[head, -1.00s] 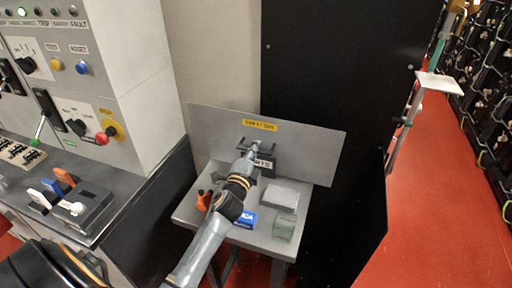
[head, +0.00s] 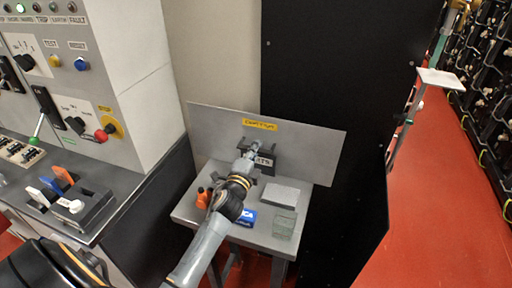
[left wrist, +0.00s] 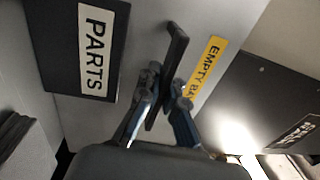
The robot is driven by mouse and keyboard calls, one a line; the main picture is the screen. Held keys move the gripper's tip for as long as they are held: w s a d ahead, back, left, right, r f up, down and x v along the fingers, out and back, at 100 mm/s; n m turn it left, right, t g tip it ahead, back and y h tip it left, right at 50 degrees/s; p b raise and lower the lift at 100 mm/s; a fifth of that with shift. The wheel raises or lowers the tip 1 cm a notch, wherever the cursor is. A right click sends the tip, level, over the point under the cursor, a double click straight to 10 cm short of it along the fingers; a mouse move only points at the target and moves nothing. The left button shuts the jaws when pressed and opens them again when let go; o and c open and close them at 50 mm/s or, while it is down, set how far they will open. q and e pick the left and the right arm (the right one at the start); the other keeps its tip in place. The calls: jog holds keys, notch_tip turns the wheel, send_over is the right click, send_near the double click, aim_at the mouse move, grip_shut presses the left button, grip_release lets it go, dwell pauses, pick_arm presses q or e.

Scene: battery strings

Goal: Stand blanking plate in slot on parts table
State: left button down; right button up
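The blanking plate (head: 315,150) is a wide grey panel with a yellow EMPTY BAY label (head: 260,125) and a dark handle. It stands upright at the back of the parts table (head: 190,212). A dark block with a white PARTS sign (head: 265,161) is in front of its lower middle; whether the plate's lower edge sits in the slot is hidden. My left gripper (head: 255,147) is at the handle. In the left wrist view its fingers (left wrist: 166,88) close on both sides of the black handle (left wrist: 175,45). My right gripper is not in view.
On the table are an orange item (head: 203,197), a blue box (head: 249,217), a grey block (head: 281,194) and a greenish clear block (head: 284,224). A control console (head: 130,90) stands at left, a black panel (head: 340,70) behind at right. Red floor lies open at right.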

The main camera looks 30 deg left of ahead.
pick_arm(q)
jog(key=c, duration=1.4)
grip_release()
jog(key=shift+r, duration=0.1)
jog(key=shift+s+f, duration=0.2)
jog(key=shift+f, duration=0.05)
jog(key=v, duration=1.1)
jog(key=shift+s+d+r, duration=0.1)
jog(key=shift+s+r, duration=0.1)
jog(key=shift+s, duration=0.2)
